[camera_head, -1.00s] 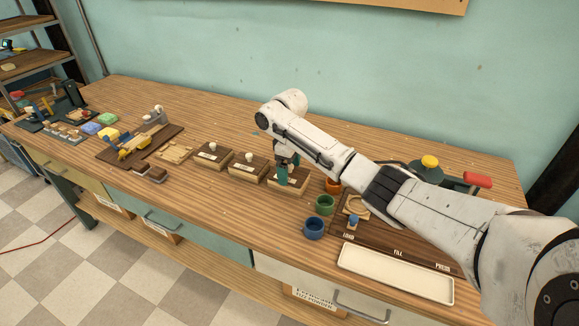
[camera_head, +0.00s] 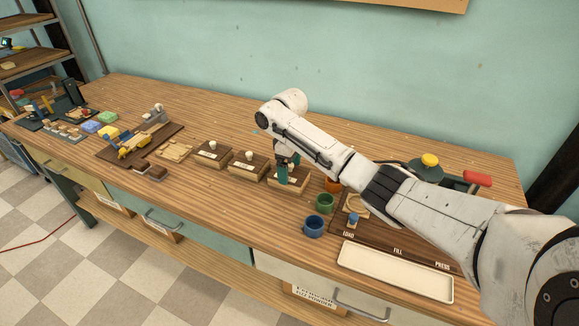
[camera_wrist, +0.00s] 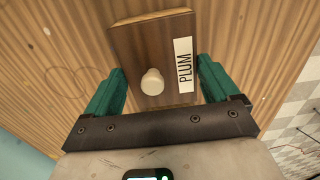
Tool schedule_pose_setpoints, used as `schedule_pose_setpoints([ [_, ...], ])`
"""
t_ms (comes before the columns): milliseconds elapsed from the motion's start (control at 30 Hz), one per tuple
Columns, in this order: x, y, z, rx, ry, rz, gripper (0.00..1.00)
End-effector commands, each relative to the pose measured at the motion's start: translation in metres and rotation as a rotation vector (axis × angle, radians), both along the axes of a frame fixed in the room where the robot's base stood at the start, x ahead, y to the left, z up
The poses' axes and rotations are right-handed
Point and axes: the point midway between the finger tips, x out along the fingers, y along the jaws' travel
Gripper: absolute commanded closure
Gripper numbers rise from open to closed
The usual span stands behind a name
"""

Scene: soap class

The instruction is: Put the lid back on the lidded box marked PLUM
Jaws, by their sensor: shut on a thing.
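The PLUM lid (camera_wrist: 128,50) is a dark brown square with a pale round knob (camera_wrist: 152,82) and a white label reading PLUM. It lies on a paler wooden box, whose edge (camera_wrist: 152,15) shows past one side of the lid in the wrist view. In the head view this box (camera_head: 290,187) is the right one of the row of boxes, partly hidden by my gripper. My gripper (camera_wrist: 160,88) points down with one teal finger at each side of the lid, shut on it. It also shows in the head view (camera_head: 289,177).
Two similar lidded boxes (camera_head: 248,166) (camera_head: 212,154) stand just left. Green (camera_head: 325,203), blue (camera_head: 314,226) and orange (camera_head: 333,185) cups stand close on the right. A cream tray (camera_head: 395,273) lies at the front right. The bench behind the boxes is clear.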

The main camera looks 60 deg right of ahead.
Motion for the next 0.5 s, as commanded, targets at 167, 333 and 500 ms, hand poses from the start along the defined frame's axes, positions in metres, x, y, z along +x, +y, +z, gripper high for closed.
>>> schedule_pose_setpoints([
  [167,0.0,0.0001,-0.0013,0.001,0.0,0.0,0.41],
  [333,-0.0001,0.0002,-0.0027,0.001,0.0,0.0,0.41],
  [500,-0.0001,0.0002,-0.003,0.001,0.0,0.0,0.0],
])
